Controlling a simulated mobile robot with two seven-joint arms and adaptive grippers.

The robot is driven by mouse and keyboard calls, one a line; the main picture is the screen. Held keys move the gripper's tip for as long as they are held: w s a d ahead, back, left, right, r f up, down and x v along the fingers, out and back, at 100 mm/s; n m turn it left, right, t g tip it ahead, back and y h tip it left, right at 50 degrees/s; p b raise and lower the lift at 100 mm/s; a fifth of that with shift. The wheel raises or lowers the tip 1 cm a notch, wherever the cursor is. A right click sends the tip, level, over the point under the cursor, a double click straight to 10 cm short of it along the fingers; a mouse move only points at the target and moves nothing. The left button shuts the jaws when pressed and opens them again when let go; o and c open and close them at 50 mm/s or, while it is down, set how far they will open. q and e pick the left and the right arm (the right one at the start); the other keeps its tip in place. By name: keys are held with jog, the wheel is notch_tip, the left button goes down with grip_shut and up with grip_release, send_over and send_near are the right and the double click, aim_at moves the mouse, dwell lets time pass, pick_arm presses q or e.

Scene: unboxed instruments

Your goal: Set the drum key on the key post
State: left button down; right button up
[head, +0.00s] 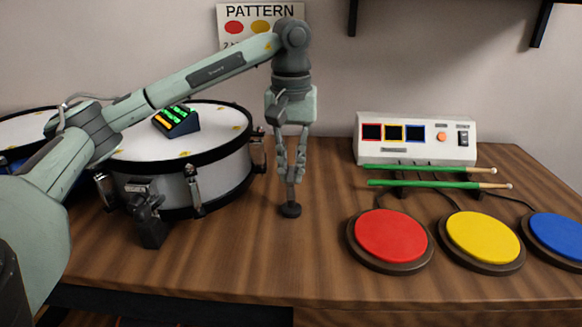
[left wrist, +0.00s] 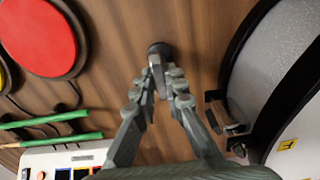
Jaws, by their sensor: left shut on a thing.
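My left gripper (head: 290,180) points straight down between the drum and the red pad, with its fingers closed on the slim grey drum key (head: 291,191). The fingers hide most of the key. The key post, with a round dark base (head: 290,210), stands on the table directly below the fingertips. In the left wrist view the gripper (left wrist: 159,68) also closes on the key, with the dark base (left wrist: 159,48) just beyond the tips. The key is in line with the post; whether it rests on it I cannot tell. My right gripper is not in view.
Red (head: 391,235), yellow (head: 482,237) and blue (head: 558,238) pads lie right. Green sticks (head: 425,184) rest before a white box (head: 415,152). Bare table surrounds the post.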

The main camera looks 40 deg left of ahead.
pick_arm(q)
jog(key=shift+r, duration=0.15)
jog(key=c, duration=1.5)
grip_release()
notch_tip(320, 180, up, 12)
